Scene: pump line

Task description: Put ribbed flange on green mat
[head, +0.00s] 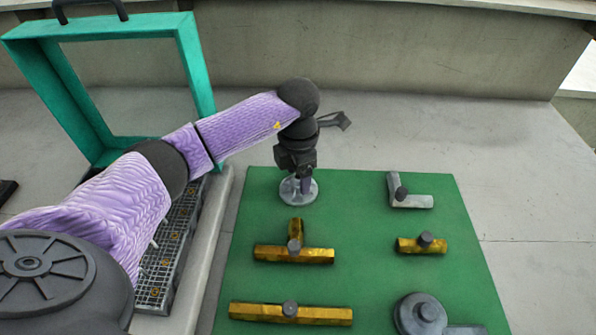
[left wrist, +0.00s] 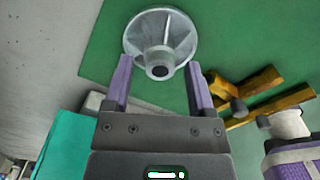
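The ribbed flange (head: 299,191) is a grey metal disc with raised ribs and a central hub. It lies flat, hub up, near the far left corner of the green mat (head: 350,220). My left gripper (head: 301,182) points down right above it. In the left wrist view the flange (left wrist: 160,40) shows just beyond the fingertips. The two purple fingers (left wrist: 159,66) are spread wide, one on each side of the hub, with visible gaps. The head view hides part of the flange behind the gripper. My right gripper does not show.
The mat also bears brass fittings (head: 293,254), (head: 290,314), (head: 422,245), a grey elbow (head: 410,201) and a round grey part (head: 420,315). A teal frame (head: 197,65) stands left of the mat beside a dark grid tray (head: 172,260). A concrete wall (head: 400,50) runs behind.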

